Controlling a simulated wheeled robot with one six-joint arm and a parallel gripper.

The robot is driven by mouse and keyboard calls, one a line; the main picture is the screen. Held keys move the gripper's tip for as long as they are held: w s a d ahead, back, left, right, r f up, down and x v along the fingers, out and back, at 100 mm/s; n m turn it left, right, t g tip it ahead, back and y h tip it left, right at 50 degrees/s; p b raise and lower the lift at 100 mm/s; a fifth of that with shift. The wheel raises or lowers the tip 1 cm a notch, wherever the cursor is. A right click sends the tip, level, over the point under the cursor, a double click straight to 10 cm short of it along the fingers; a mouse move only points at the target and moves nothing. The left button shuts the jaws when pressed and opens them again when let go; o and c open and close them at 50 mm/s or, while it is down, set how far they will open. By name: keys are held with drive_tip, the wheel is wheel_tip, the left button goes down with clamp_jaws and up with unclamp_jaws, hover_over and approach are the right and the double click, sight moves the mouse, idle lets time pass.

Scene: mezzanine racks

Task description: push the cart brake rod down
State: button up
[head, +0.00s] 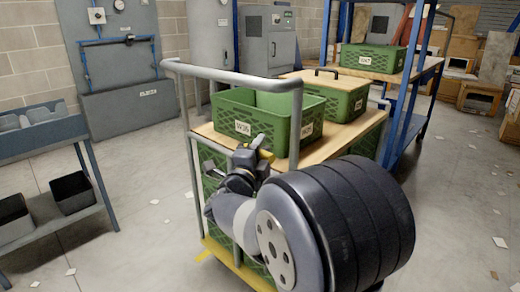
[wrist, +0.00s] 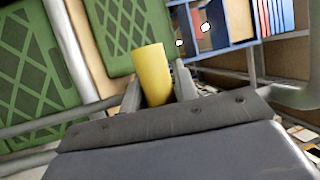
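A yellow rod end (wrist: 152,75), which looks like the cart brake rod, stands between my fingers in the wrist view. My gripper (wrist: 160,92) has one finger on each side of it, close against it, and looks shut on it. In the head view my gripper (head: 250,162) is at the near side of the cart (head: 225,76), below the push handle, with a bit of yellow (head: 264,154) at its tips. The rest of the rod is hidden behind my arm and the cart frame.
On the cart's wooden top stand a green crate (head: 237,117) and a lidded green crate (head: 343,97). A blue rack (head: 394,110) stands behind. A shelf with dark bins (head: 72,190) is at left. Floor between shelf and cart is clear apart from paper scraps.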

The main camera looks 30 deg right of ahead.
clamp_jaws()
wheel_tip(320, 180, down, 5)
drive_tip(key=b, duration=0.4)
drive_tip(key=shift+f, duration=0.1)
drive_tip(key=shift+o, duration=0.8)
unclamp_jaws()
drive_tip(key=shift+o, duration=1.4)
drive_tip(key=shift+a, duration=0.1)
drive_tip(key=p+v, duration=0.1)
drive_tip(key=v, duration=0.9)
drive_tip(key=shift+s+a, duration=0.25)
drive_tip(key=shift+s, duration=0.05)
